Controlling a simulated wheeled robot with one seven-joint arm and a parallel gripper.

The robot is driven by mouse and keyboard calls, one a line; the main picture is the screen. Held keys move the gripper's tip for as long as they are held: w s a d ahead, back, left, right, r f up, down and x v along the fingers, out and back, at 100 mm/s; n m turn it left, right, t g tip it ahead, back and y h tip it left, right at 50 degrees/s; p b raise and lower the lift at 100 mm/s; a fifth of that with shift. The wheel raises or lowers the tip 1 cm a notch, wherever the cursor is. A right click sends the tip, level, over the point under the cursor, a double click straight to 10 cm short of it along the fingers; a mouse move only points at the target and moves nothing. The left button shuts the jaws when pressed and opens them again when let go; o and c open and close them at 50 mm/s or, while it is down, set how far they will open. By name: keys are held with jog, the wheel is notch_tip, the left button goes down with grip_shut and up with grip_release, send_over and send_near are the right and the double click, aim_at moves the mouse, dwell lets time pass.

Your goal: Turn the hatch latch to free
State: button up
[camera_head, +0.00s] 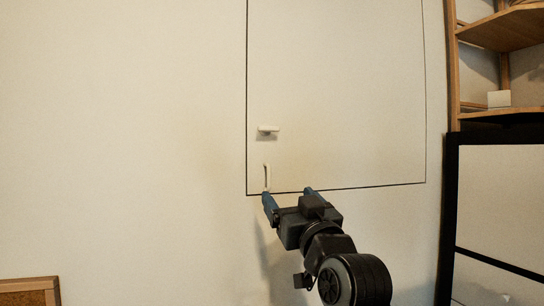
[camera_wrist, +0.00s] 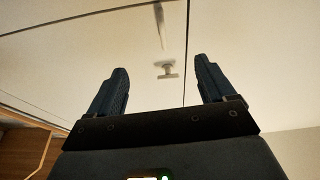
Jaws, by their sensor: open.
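The hatch (camera_head: 340,90) is a pale panel outlined by a thin dark line in the wall, and it looks closed. The hatch latch (camera_head: 268,130) is a small white piece near the panel's lower left, its bar lying horizontal. A slim white upright handle (camera_head: 267,176) sits just below it. My gripper (camera_head: 288,192) is open and empty by the panel's lower edge, below the latch. In the wrist view, which looks upside down, the latch (camera_wrist: 167,71) appears between the two fingers, apart from them, with the handle (camera_wrist: 160,25) above it.
A wooden shelf (camera_head: 500,30) with a small white box (camera_head: 499,99) stands at the right. A black-framed cabinet (camera_head: 500,200) is below it. A framed cork board (camera_head: 28,291) is at the lower left. The wall left of the hatch is bare.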

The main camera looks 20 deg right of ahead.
send_near(270, 130)
jog(key=shift+t, duration=0.3)
jog(key=p+x, duration=0.2)
jog(key=x, duration=0.4)
jog(key=shift+w+p, duration=0.4)
jog(key=shift+w, duration=0.05)
jog(key=shift+x, duration=0.75)
jog(key=shift+f, duration=0.1)
jog(key=shift+c, duration=0.2)
jog(key=c, duration=1)
